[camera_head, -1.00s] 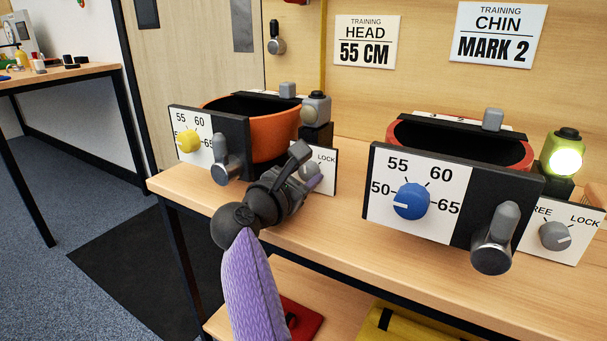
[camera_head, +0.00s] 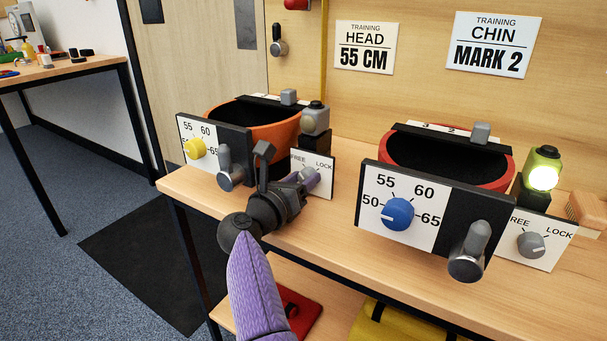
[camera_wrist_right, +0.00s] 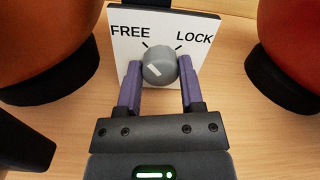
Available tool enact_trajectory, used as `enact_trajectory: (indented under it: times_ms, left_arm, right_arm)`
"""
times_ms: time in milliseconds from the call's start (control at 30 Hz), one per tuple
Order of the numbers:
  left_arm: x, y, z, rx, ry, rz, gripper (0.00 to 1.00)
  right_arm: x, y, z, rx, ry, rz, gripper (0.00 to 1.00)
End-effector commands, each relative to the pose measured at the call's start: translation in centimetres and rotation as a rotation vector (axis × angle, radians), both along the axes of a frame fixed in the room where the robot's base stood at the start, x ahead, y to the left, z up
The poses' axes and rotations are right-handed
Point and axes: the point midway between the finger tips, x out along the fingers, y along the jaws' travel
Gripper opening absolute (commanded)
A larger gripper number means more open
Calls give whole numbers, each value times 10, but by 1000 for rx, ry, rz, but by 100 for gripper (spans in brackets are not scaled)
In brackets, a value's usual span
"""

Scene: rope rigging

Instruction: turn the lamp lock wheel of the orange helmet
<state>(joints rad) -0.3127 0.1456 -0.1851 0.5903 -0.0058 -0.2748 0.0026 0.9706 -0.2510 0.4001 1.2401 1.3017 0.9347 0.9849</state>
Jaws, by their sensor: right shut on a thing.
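The orange helmet (camera_head: 275,136) stands on the shelf at the left, with an unlit grey lamp (camera_head: 315,119) beside it. Below the lamp is a white FREE/LOCK plate (camera_head: 322,184) with the grey lamp lock wheel, which shows clearly in the right wrist view (camera_wrist_right: 160,66). The wheel's pale mark sits on the left of its face, toward the FREE side. My right gripper (camera_head: 308,178) is shut on this wheel, one purple finger on each side, as the right wrist view also shows (camera_wrist_right: 160,82). In the head view the fingers partly hide the wheel. My left gripper is not in view.
A red helmet (camera_head: 505,172) stands to the right with a lit lamp (camera_head: 542,176), a blue dial (camera_head: 398,214) and its own lock wheel (camera_head: 531,245). A grey handle (camera_head: 230,172) juts out near my right gripper.

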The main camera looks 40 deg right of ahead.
Motion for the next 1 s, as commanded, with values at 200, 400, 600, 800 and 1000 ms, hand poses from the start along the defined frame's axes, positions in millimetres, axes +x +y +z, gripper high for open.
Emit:
enact_trajectory:
  times_ms: [200, 400, 600, 800, 1000]
  left_arm:
    - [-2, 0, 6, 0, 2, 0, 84]
    - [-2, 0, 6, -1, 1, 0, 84]
    - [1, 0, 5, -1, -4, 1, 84]
    - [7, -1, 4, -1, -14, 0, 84]
    - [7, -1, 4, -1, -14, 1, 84]
  right_arm:
    - [0, 0, 0, -24, 62, 0, 0]
    - [0, 0, -1, -32, 83, 0, 0]
    - [0, 0, -2, -32, 85, 0, 0]
    - [0, 0, -2, -32, 85, 0, 61]
    - [0, 0, -1, -33, 83, 0, 84]
